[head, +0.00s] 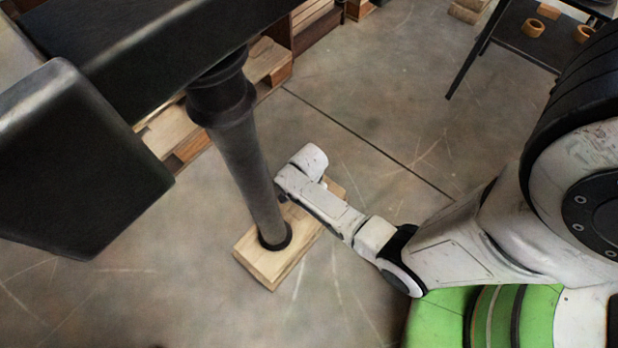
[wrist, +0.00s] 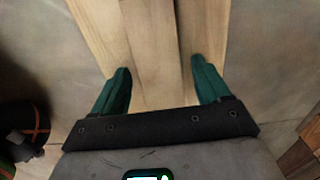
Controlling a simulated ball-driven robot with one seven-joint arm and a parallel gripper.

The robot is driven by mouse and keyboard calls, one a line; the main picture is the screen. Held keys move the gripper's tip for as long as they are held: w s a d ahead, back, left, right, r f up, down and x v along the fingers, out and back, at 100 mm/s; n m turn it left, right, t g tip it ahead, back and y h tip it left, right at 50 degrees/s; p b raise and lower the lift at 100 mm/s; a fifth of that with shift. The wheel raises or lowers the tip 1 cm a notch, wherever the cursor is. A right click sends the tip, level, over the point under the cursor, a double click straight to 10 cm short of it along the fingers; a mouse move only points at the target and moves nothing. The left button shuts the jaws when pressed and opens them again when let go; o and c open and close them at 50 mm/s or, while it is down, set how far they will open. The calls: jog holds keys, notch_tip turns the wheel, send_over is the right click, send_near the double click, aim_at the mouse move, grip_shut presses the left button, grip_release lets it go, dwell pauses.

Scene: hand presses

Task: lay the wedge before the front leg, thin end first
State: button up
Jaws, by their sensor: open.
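The dark grey front leg (head: 247,165) stands upright with its black foot ring on a pale wooden board (head: 265,268) on the floor. My gripper (wrist: 162,74) is open, its two teal fingers apart over pale wood. Between them a browner wooden strip (wrist: 150,40) lies between lighter wood on both sides. I cannot tell whether this strip is the wedge, or which end is thin. In the head view my wrist is low beside the leg, on its right, over the board's far part; the fingers are hidden there.
The black press body (head: 130,60) overhangs the leg at upper left. Wooden pallets (head: 270,62) stand behind it. A dark table (head: 525,45) with tape rolls (head: 533,27) stands at upper right. The concrete floor right of the board is clear up to my arm.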

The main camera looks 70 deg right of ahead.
notch_tip(320, 180, up, 12)
jog(key=p, duration=0.7)
jog(key=s+a+r+n, duration=0.3)
jog(key=a+r+n, duration=0.1)
jog(key=r+n, duration=0.4)
jog(key=s+a+r+n+t, duration=0.1)
jog(key=s+a+r+n, duration=0.3)
jog(key=r+n, duration=0.5)
jog(key=a+n, duration=0.1)
jog(key=n, duration=0.2)
jog(key=shift+s+a+n, duration=0.25)
jog(key=shift+a+n, duration=0.05)
jog(key=shift+n, duration=0.1)
jog(key=shift+f, duration=0.1)
